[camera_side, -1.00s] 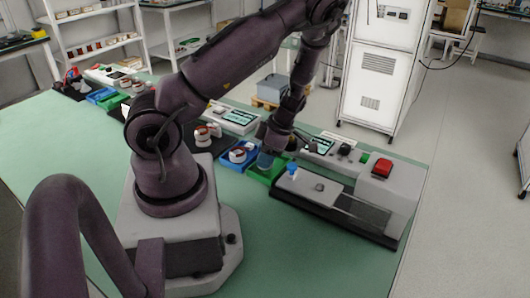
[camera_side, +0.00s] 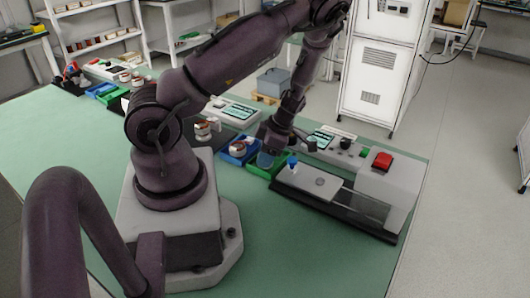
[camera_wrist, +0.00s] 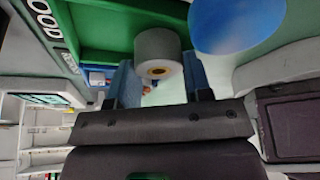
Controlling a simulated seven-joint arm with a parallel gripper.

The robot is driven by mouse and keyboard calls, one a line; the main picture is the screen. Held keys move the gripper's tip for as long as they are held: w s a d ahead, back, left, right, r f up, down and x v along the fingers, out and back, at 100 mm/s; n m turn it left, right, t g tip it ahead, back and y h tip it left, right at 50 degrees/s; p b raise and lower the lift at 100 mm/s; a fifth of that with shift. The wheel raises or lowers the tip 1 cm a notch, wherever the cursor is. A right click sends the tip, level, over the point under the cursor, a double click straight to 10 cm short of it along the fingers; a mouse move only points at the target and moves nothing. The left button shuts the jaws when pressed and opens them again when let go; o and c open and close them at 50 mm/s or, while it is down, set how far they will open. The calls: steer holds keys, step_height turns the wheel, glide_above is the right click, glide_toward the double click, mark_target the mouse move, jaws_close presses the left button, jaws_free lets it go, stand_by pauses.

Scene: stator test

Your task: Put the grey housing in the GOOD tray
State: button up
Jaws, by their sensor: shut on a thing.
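The grey housing (camera_wrist: 158,50) is a short cylinder with a copper-coloured ring and a hole in its end face. In the wrist view it sits between the two blue-grey fingers of my gripper (camera_wrist: 159,75), which is shut on it. The green GOOD tray (camera_wrist: 100,20) is right beside and behind the housing, with its label at the left. In the side view my gripper (camera_side: 266,160) is low over the green tray (camera_side: 252,170), hiding much of it. I cannot tell whether the housing touches the tray floor.
A blue tray (camera_side: 235,155) holding a part stands left of the green tray. The green table front is clear.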

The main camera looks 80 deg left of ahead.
steer(key=shift+f, duration=0.25)
steer(key=o, duration=1)
steer(key=shift+o, duration=0.4)
steer(key=shift+d, duration=0.1)
steer(key=shift+s+d, duration=0.1)
steer(key=a+v, duration=0.1)
steer(key=v, duration=1.2)
steer(key=shift+d, duration=0.25)
